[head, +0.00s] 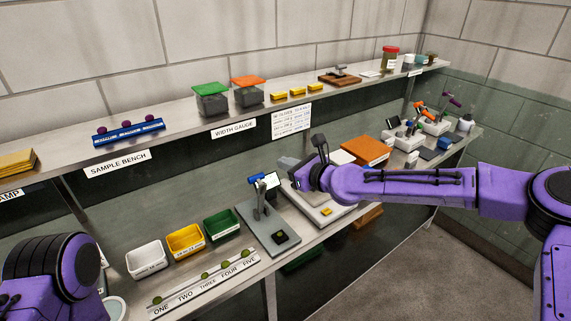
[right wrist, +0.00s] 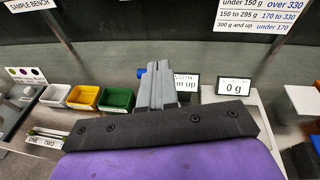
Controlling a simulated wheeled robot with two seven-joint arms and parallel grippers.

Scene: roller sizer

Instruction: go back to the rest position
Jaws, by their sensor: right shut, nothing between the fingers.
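My right arm reaches in from the right in the head view, over the lower bench. My right gripper (head: 287,163) is above the area between the gauge stand and the scale. In the right wrist view its grey fingers (right wrist: 157,88) are together, with nothing between them. My left arm shows only as purple and black links at the lower left of the head view. My left gripper is outside the picture.
Below my right arm are a gauge stand (head: 283,242) and a scale (head: 338,211). White (head: 147,258), yellow (head: 185,241) and green (head: 221,225) bins stand left, behind a numbered strip (head: 205,284) holding several green pieces. An upper shelf (head: 188,124) runs behind; an orange box (head: 365,150) stands right.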

